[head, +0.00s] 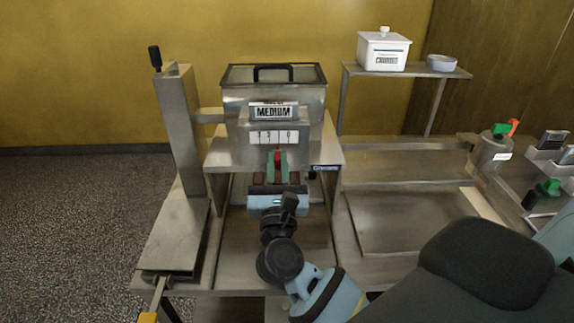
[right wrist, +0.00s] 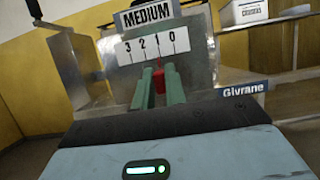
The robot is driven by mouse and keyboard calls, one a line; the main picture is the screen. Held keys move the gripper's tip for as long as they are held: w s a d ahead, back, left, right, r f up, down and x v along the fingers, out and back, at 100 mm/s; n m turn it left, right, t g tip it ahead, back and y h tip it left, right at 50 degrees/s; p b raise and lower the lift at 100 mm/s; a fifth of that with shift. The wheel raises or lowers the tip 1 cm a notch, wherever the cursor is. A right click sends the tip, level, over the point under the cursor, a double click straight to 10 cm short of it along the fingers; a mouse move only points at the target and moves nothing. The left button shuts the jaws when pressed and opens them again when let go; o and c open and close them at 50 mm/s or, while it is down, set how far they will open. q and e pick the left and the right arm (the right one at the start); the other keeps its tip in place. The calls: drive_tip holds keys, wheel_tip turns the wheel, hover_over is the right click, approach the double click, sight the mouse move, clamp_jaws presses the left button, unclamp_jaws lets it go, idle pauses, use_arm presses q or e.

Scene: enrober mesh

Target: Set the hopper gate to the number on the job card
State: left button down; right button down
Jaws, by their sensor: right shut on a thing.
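The hopper (head: 235,103) is a metal box with a dark-framed lid and a MEDIUM label, also seen in the right wrist view (right wrist: 150,14). Below the label is a white number scale (head: 274,137), reading 3, 2, 1, 0 from left to right in the right wrist view (right wrist: 150,43). The red gate lever (head: 277,155) stands under the scale, roughly below the 1 in the right wrist view (right wrist: 159,76). My right gripper (head: 278,168) has its green fingers (right wrist: 160,88) shut on the lever. I cannot make out a job card. My left gripper is out of view.
A metal post with a black knob (head: 154,58) stands left of the hopper. A shelf (head: 405,72) at the back right holds a white lidded box (head: 384,50) and a grey bowl (head: 441,62). A metal pot (head: 493,152) and small bins (head: 546,154) are far right.

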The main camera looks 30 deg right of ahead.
drive_tip(key=shift+w+a, duration=0.45)
drive_tip(key=shift+a, duration=0.3)
drive_tip(key=c, duration=1.4)
unclamp_jaws()
drive_tip(key=shift+c, duration=0.2)
